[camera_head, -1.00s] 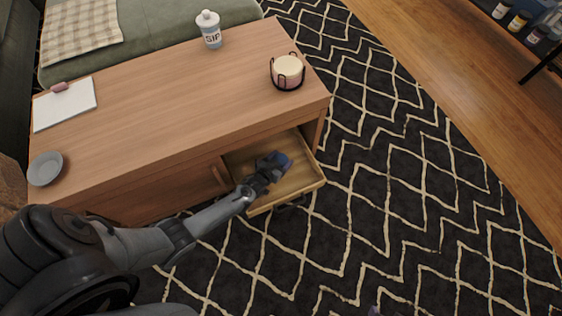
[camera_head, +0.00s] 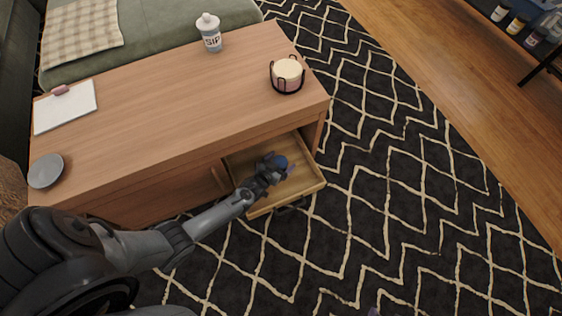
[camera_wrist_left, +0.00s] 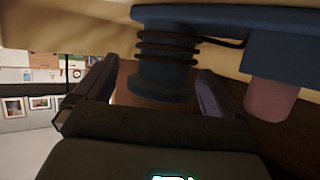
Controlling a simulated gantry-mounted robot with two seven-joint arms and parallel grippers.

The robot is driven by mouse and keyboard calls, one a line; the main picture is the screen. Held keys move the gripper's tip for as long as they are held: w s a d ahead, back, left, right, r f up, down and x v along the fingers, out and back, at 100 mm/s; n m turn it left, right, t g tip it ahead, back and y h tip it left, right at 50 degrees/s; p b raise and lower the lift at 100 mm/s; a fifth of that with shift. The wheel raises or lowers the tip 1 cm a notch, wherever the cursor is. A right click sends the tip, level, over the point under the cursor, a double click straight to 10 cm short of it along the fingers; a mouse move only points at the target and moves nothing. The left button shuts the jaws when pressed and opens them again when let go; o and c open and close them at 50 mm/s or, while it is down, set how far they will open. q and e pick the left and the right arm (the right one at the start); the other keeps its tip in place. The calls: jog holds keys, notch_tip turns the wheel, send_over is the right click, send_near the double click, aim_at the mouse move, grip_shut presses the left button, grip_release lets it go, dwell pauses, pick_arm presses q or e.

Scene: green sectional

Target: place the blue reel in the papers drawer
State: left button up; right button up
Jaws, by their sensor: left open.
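The blue reel (camera_head: 280,161) is inside the outline of the open wooden drawer (camera_head: 308,187) in the head view. In the left wrist view the reel (camera_wrist_left: 166,50), with dark bands around its middle, is between and beyond the finger ends, its far end against tan wood. My left gripper (camera_head: 269,167) is over the drawer and open, with fingers apart on either side of the reel (camera_wrist_left: 150,92). Whether a finger touches the reel cannot be told. My right gripper is out of view.
On the tabletop (camera_head: 170,95) are a candle in a black holder (camera_head: 287,75), a SIP bottle (camera_head: 209,32), a notepad (camera_head: 65,106) and a grey bowl (camera_head: 46,170).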

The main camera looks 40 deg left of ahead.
pick_arm(q)
jog(key=p+v, duration=0.4)
jog(key=v, duration=0.3)
jog(key=s+d+r+m+g+h, duration=0.1)
jog(key=d+r+g, duration=0.4)
jog(key=r, duration=1.3)
jog(key=s+d+r+m+g, duration=0.1)
jog(key=s+r, duration=0.3)
jog(key=s, duration=0.5)
jog(key=s+d+r+m+g, duration=0.1)
jog(key=s+d+r+g, duration=0.2)
jog(key=s, duration=0.6)
notch_tip(320, 180, up, 2)
jog(key=shift+d+r+g+h, duration=0.1)
jog(key=shift+d+g+h, duration=0.2)
jog(key=shift+g, duration=0.1)
jog(key=shift+p, duration=0.3)
